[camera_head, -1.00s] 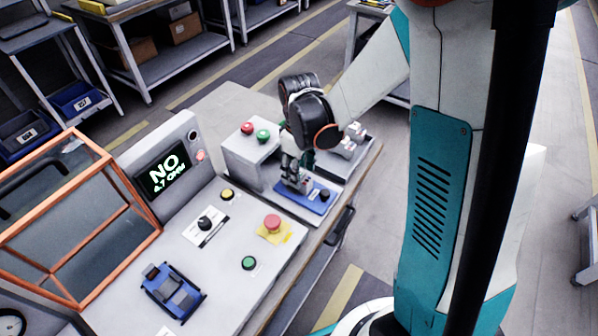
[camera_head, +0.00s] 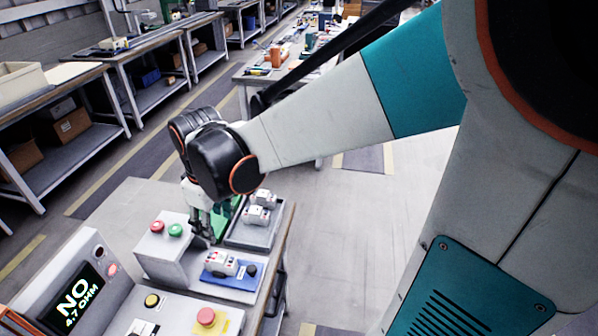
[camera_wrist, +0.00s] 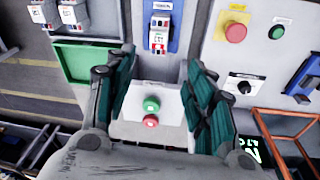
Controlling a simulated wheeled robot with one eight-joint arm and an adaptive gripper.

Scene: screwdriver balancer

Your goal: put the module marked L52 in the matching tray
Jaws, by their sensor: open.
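A white and grey module (camera_head: 222,262) with red marks sits on a blue plate (camera_head: 240,279). It also shows upright in the wrist view (camera_wrist: 160,30); its label is too small to read surely. My gripper (camera_head: 206,238) is beyond the module, beside the button box, apart from the module. In the wrist view my gripper (camera_wrist: 160,60) has its fingers wide apart with nothing held. A grey tray (camera_head: 250,238) holds white modules (camera_head: 258,207). A green tray (camera_wrist: 90,62) lies beside it, partly hidden by my gripper in the head view. Tray markings are not readable.
A grey box (camera_head: 160,250) with red and green buttons stands left of my gripper. A display (camera_head: 77,300) reads "NO 4.7 OHM".

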